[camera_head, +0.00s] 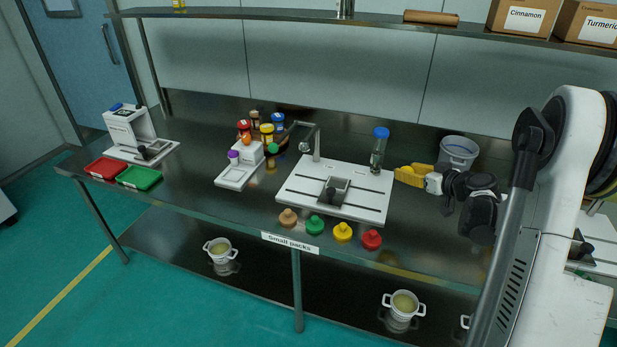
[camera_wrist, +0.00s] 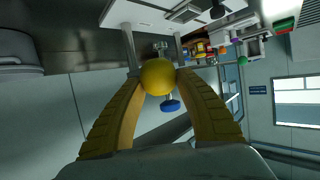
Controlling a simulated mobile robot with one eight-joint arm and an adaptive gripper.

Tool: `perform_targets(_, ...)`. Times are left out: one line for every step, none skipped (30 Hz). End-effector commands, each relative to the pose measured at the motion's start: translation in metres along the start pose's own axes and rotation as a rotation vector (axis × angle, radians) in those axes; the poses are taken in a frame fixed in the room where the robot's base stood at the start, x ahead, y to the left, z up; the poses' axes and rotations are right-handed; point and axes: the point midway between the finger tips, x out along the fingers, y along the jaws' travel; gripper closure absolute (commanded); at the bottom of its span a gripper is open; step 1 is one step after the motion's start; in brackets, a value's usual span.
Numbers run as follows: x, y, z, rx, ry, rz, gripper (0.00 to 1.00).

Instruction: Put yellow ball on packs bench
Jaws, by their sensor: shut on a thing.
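The yellow ball (camera_wrist: 158,77) is held between the two yellow fingertips of my gripper (camera_head: 402,175) in the wrist view. In the head view the gripper is over the right part of the packs bench, just right of the white plate device, and the ball is hard to tell from the yellow fingers. The packs bench (camera_head: 205,205) is a long dark metal table with a "Small packs" label (camera_head: 290,243) on its front edge.
A white device (camera_head: 290,196) with a blue-capped tube (camera_head: 379,150) stands mid-bench. Several coloured-lidded pots, such as the yellow one (camera_head: 343,232), line the front edge. A grey bucket (camera_head: 458,152) is behind my gripper. Red (camera_head: 106,170) and green (camera_head: 139,178) trays lie left.

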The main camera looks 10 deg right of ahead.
Motion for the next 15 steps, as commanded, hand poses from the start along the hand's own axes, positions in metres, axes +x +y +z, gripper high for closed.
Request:
perform_targets(-0.001,0.028,0.016,0.004,0.003,0.010,0.90)
perform_targets(-0.001,0.041,0.024,0.004,0.005,0.010,0.90)
perform_targets(-0.003,0.058,0.033,0.004,0.010,0.013,0.90)
perform_targets(-0.005,0.070,0.041,0.004,0.012,0.014,0.90)
perform_targets(-0.007,0.080,0.048,0.003,0.014,0.015,0.90)
perform_targets(-0.009,0.092,0.056,0.003,0.017,0.015,0.90)
perform_targets(-0.011,0.101,0.062,0.003,0.020,0.016,0.90)
perform_targets(-0.013,0.108,0.067,0.002,0.022,0.017,0.90)
perform_targets(-0.015,0.116,0.073,0.000,0.024,0.017,0.90)
perform_targets(-0.017,0.121,0.077,0.000,0.026,0.018,0.90)
perform_targets(-0.018,0.126,0.080,0.000,0.027,0.018,0.90)
perform_targets(-0.019,0.130,0.084,-0.001,0.029,0.018,0.90)
perform_targets(-0.020,0.132,0.085,-0.002,0.030,0.017,0.90)
perform_targets(-0.021,0.134,0.087,-0.002,0.031,0.017,0.90)
perform_targets(-0.022,0.136,0.088,-0.003,0.031,0.017,0.90)
